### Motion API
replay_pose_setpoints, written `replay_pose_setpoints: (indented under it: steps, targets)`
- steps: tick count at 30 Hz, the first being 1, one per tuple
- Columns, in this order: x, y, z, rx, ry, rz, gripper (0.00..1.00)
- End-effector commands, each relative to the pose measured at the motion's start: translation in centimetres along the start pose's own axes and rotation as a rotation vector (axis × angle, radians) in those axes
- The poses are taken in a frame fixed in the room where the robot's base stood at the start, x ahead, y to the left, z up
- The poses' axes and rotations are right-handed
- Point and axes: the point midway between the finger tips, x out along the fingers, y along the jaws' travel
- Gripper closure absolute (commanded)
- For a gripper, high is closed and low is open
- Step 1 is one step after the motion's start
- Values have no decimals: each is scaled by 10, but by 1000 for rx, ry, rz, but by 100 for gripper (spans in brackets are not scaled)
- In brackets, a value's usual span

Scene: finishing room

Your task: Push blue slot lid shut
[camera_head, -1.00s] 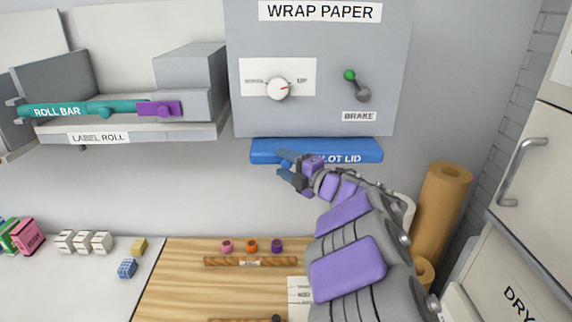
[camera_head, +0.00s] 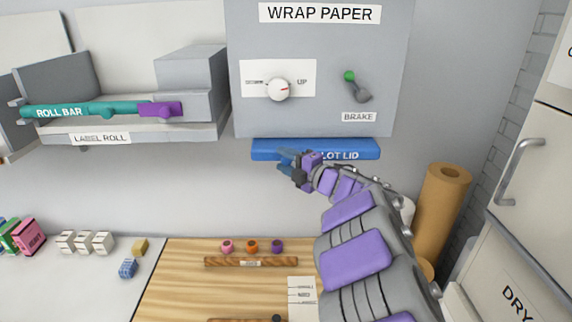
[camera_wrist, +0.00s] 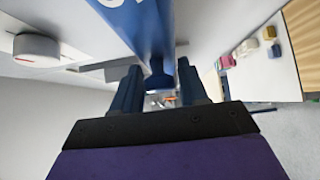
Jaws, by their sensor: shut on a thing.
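The blue slot lid (camera_head: 266,149) runs along the lower edge of the grey WRAP PAPER panel in the head view. Its label is partly hidden behind my gripper. My gripper (camera_head: 286,161) is at the front of the lid, left of its middle. In the wrist view the lid (camera_wrist: 142,22) comes down from the top, and the dark fingers of my gripper (camera_wrist: 158,88) stand on both sides of a blue part at its end. They are shut on that part.
The WRAP PAPER panel (camera_head: 310,115) has a dial (camera_head: 278,89) and a green-tipped brake lever (camera_head: 356,86). A teal roll bar (camera_head: 85,108) lies left. Below is a wooden board (camera_head: 190,285) with small pegs. Brown paper rolls (camera_head: 440,210) stand right.

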Motion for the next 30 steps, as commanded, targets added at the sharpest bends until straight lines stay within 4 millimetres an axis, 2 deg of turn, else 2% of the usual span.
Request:
replay_pose_setpoints:
  steps: [6, 12, 24, 25, 28, 30]
  targets:
    - [21, -3, 22, 3, 1, -5, 100]
    - [33, -3, 33, 2, 1, -5, 100]
    - [36, -2, 38, 2, -4, -3, 100]
    - [35, -2, 38, 2, -4, -3, 56]
    - [35, -2, 38, 1, -4, -2, 46]
    - [35, -1, 38, 1, -3, -1, 44]
